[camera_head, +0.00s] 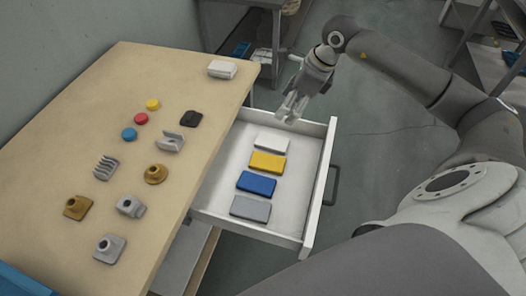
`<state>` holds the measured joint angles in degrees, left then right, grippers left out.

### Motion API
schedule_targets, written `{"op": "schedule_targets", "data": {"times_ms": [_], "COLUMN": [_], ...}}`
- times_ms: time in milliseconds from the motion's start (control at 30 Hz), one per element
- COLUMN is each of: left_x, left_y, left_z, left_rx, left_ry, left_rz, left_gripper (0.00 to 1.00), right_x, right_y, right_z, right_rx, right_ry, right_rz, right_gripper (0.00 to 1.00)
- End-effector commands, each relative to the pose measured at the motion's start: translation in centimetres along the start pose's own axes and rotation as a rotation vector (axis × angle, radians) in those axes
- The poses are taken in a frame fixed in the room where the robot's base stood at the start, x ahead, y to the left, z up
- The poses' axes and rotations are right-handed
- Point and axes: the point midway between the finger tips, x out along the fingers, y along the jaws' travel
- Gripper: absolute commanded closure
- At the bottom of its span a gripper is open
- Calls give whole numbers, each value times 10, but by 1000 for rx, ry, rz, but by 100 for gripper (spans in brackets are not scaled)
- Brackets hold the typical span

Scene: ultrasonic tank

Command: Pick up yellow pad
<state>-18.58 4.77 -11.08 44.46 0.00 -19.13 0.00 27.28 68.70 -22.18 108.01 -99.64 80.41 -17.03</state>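The yellow pad (268,162) lies flat in the open white drawer (307,190), between a white pad (271,142) and a blue pad (257,183). A grey pad (251,208) lies at the near end of the row. My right gripper (288,117) is over the far end of the drawer, beyond the white pad and apart from the yellow pad. Its two fingers point down with a gap between them and nothing held. My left gripper is not in view.
The wooden table (75,150) left of the drawer carries several small parts, including a white box (222,69), a black piece (191,119), and red (141,118), yellow and blue round pieces. The drawer walls stand around the pads. A shelf unit (262,50) stands behind.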

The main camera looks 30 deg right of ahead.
Motion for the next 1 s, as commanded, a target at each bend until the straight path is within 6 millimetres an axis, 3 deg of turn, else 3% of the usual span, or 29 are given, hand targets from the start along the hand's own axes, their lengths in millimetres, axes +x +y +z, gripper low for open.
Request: {"op": "schedule_targets", "data": {"times_ms": [33, 267, 600, 1000], "left_x": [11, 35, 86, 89], "left_y": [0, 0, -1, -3], "left_z": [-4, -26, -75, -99], "left_rx": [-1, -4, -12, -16], "left_ry": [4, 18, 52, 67], "left_rz": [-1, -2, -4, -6], "left_gripper": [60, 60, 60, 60], "right_x": [12, 46, 132, 172], "right_y": [0, 0, 0, 1], "right_z": [-5, -19, -54, -65], "right_rx": [0, 0, 0, 0], "right_ry": [0, -1, -1, -1], "right_rz": [0, 1, 0, 3], "right_gripper": [30, 30, 30, 30]}}
